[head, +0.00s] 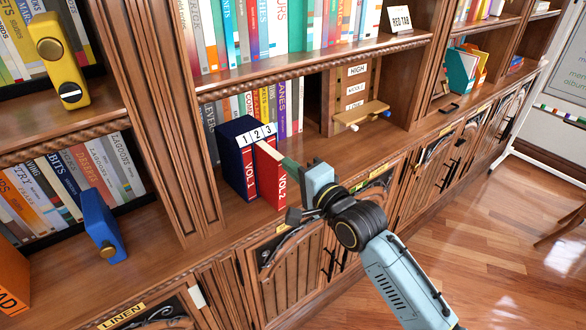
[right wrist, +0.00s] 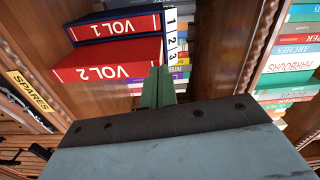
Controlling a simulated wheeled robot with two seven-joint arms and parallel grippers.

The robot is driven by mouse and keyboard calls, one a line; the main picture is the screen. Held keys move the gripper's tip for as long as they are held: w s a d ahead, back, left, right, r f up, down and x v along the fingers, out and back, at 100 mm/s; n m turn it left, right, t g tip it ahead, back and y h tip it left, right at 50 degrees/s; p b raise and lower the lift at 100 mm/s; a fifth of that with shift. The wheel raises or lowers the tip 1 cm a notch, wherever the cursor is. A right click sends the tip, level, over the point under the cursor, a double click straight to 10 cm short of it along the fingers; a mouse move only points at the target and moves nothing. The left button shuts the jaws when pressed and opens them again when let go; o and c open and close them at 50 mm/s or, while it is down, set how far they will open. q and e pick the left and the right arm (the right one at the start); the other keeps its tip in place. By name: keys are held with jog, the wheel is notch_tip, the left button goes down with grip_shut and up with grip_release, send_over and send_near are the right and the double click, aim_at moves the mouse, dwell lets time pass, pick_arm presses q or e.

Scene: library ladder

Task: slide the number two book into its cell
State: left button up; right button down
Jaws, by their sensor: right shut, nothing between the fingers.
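The number two book (head: 269,175), red with VOL 2 on its spine, stands upright at the dark blue slipcase (head: 234,130) marked 1, 2, 3. It sticks out in front of the case. In the right wrist view the VOL 2 book (right wrist: 105,66) also juts out past the VOL 1 book (right wrist: 115,25). VOL 1 (head: 248,172) sits deeper in the case, at its left. My right gripper (head: 289,164) is shut and empty, its green fingertips beside the top of VOL 2. The fingertips also show in the right wrist view (right wrist: 157,88); I cannot tell whether they touch the book. My left gripper is not in view.
A row of books (head: 285,108) stands behind the case. To its right, a wooden panel labelled HIGH, MIDDLE, LOW has a small wooden ledge (head: 361,115). A wooden divider post (head: 160,110) rises to the left. The shelf front right of VOL 2 is mostly clear.

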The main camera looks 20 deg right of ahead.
jog(key=shift+w+a, duration=0.2)
jog(key=shift+w, duration=0.35)
